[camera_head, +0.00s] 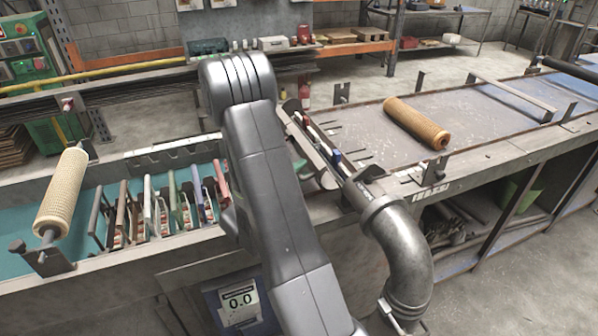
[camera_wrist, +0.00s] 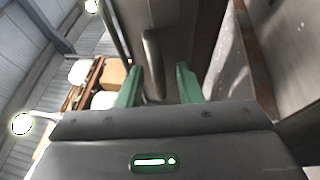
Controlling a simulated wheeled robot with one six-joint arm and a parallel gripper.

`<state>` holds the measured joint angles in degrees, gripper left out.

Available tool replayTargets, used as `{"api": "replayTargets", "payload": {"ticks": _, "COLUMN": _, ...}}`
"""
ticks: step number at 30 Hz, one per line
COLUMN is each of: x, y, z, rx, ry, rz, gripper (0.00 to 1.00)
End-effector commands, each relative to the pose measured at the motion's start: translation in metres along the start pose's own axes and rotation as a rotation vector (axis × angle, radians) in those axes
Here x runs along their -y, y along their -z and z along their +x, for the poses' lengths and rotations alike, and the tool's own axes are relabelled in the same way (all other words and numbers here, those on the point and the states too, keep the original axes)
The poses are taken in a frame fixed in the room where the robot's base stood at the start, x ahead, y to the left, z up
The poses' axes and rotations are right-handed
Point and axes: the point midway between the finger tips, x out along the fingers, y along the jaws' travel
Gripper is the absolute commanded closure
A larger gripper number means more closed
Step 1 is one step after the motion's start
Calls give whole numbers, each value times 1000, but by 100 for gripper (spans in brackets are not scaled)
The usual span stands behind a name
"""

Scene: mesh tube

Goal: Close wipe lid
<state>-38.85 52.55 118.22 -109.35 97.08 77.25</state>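I cannot pick out a wipe container or its lid for certain in either view. In the wrist view, my gripper (camera_wrist: 158,82) shows two green fingers set apart, with a gap between them. A rounded grey bar (camera_wrist: 153,60) stands in line with that gap, in front of a grey surface. I cannot tell whether the bar lies between the fingers or beyond them, and no contact shows. In the camera_head view my grey arm rises through the middle, and its gripper is hidden.
Another mesh tube (camera_head: 415,122) lies on the metal table (camera_head: 490,108) at right. A grey pipe elbow (camera_head: 405,250) stands close right of my arm.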

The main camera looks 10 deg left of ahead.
Motion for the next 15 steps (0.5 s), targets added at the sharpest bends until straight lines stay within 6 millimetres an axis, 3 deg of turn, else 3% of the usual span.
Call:
{"api": "replayTargets", "payload": {"ticks": 6, "x": 0, "y": 0, "z": 0, "rx": 0, "ry": 0, "rz": 0, "gripper": 70}}
{"api": "replayTargets", "payload": {"ticks": 11, "x": 0, "y": 0, "z": 0, "rx": 0, "ry": 0, "rz": 0, "gripper": 100}}
{"api": "replayTargets", "payload": {"ticks": 15, "x": 0, "y": 0, "z": 0, "rx": 0, "ry": 0, "rz": 0, "gripper": 100}}
